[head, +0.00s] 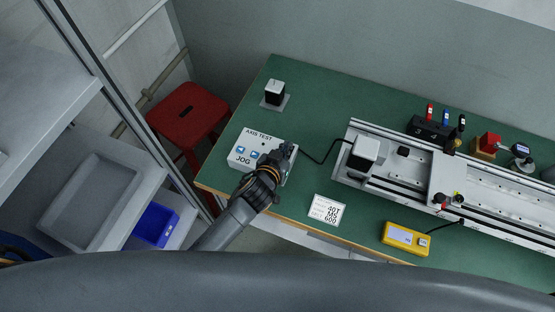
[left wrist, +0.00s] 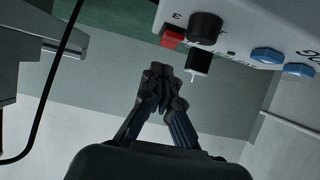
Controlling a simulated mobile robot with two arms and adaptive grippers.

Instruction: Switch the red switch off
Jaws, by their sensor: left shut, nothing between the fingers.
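The red switch (left wrist: 172,39) shows in the left wrist view, on the face of the white control box (left wrist: 236,42), beside a black knob (left wrist: 205,28). I cannot tell its on or off position. In the head view the box (head: 246,149) reads "AXIS TEST" and "JOG", and my gripper hides the switch. My left gripper (head: 286,152) is over the right part of the box. In the left wrist view its fingertips (left wrist: 163,72) are together, empty, and appear just below the switch; I cannot tell whether they touch it. My right gripper is not in view.
The box stands on a green table (head: 315,95). A black-and-white device (head: 274,94) is behind it. A linear gantry (head: 400,180) lies to the right, joined by a black cable. A white card (head: 327,210) and a yellow meter (head: 405,238) lie in front. A red stool (head: 188,115) stands left.

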